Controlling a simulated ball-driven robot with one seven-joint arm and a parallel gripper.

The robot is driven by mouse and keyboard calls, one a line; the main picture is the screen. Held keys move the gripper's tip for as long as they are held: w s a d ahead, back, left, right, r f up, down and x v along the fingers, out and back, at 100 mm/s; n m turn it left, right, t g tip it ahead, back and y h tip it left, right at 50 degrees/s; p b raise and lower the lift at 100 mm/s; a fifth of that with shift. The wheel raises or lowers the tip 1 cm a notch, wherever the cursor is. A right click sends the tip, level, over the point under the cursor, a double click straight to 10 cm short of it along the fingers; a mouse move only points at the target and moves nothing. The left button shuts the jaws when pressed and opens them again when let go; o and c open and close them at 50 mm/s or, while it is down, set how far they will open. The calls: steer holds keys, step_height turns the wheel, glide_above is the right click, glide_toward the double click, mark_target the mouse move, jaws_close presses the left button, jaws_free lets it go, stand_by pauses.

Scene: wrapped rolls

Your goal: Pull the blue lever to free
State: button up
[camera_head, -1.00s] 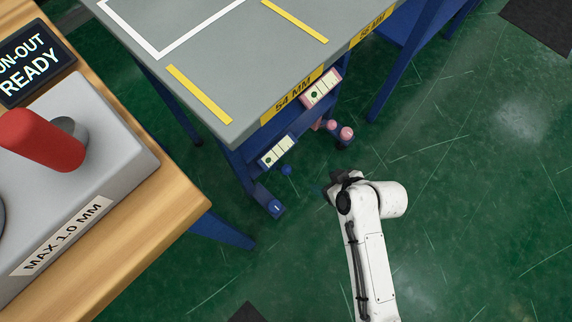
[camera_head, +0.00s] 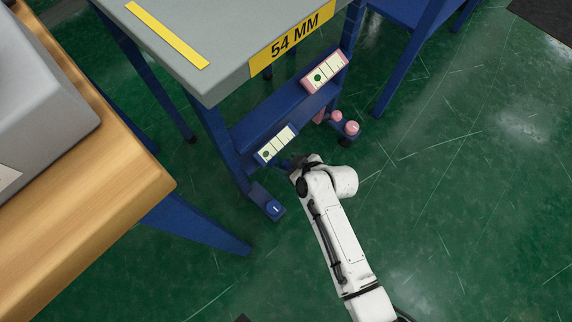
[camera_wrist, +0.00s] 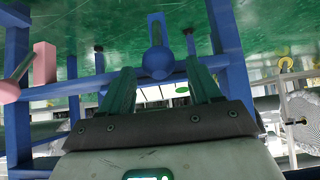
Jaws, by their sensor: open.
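In the head view my gripper (camera_head: 298,165) is beside the blue table frame, just below the blue-edged label panel (camera_head: 276,145). I cannot tell whether a finger touches the knob.
A grey-topped table (camera_head: 200,55) carries a yellow "54 MM" plate (camera_head: 303,38). A pink-edged panel (camera_head: 325,72) and pink knobs (camera_head: 352,128) are to the right of my gripper. A wooden bench (camera_head: 105,185) stands at left. Green floor is free at right.

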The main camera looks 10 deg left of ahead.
steer(key=shift+b+x, duration=0.35)
steer(key=shift+x, duration=0.9)
steer(key=shift+c, duration=0.3)
jaws_close()
